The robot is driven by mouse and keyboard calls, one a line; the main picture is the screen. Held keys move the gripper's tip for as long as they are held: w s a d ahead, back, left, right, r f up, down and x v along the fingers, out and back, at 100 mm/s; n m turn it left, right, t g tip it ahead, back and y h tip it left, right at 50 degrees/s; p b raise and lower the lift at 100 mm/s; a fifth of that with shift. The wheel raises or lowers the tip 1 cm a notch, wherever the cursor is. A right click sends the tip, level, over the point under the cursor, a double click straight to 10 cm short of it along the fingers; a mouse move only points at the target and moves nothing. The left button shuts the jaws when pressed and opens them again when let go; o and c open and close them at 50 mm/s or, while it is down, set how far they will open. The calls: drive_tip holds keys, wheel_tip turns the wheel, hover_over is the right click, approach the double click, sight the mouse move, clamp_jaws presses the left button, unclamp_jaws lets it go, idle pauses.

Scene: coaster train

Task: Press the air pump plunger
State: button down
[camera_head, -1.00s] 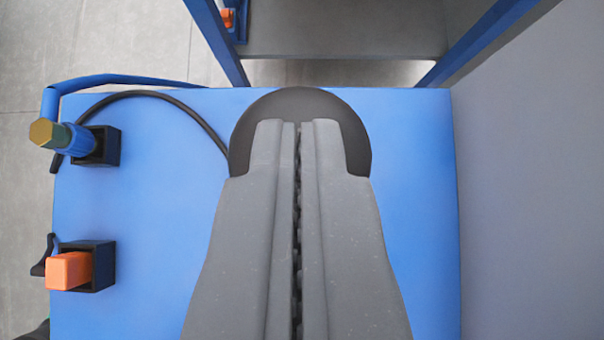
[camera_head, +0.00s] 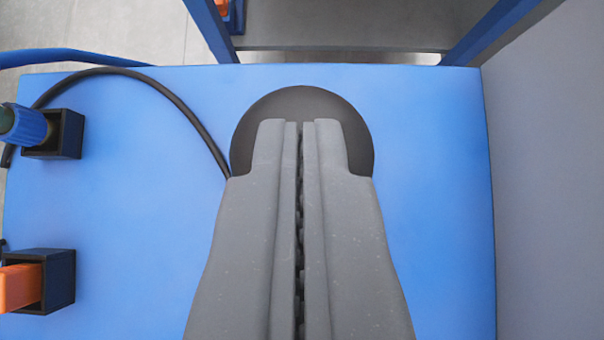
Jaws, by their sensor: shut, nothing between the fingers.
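The air pump plunger appears to be the round dark disc (camera_head: 302,101) on the blue surface, in the upper middle of the view. A black hose or cable runs from its left side. My gripper (camera_head: 300,124) is shut and empty, and its fingertips overlap the disc in the picture. The fingers hide the disc's middle and lower part. I cannot tell whether the tips touch it.
The blue panel (camera_head: 430,200) is clear right of the gripper, up to a grey wall (camera_head: 550,190). At left are a black holder with a blue-handled tool (camera_head: 25,127) and another with an orange block (camera_head: 18,287). Blue frame bars (camera_head: 212,30) stand at the top.

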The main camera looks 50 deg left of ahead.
drive_tip(key=shift+s+f, duration=0.15)
drive_tip(key=shift+f, duration=0.35)
drive_tip(key=r, duration=0.5)
drive_tip(key=shift+d, duration=0.2)
drive_tip(key=v, duration=0.9)
drive_tip(key=shift+r+p, duration=0.25)
drive_tip(key=shift+p, duration=0.2)
drive_tip(key=shift+d+r, duration=0.1)
drive_tip(key=s+a+r+m+t+h, duration=0.2)
drive_tip(key=s+r, duration=0.4)
drive_tip(key=r, duration=0.4)
drive_tip(key=s+a+r+m+t+h, duration=0.3)
drive_tip(key=s+r+m+t, duration=0.2)
drive_tip(key=r, duration=0.6)
drive_tip(key=s+a+r+m+t+h, duration=0.2)
drive_tip(key=s+a+r+m+t, duration=0.1)
drive_tip(key=s+r, duration=0.5)
wheel_tip(320, 180, up, 3)
drive_tip(key=shift+a+f+m, duration=0.15)
drive_tip(key=shift+a+m, duration=0.1)
drive_tip(key=shift+m, duration=0.35)
drive_tip(key=shift+a, duration=0.1)
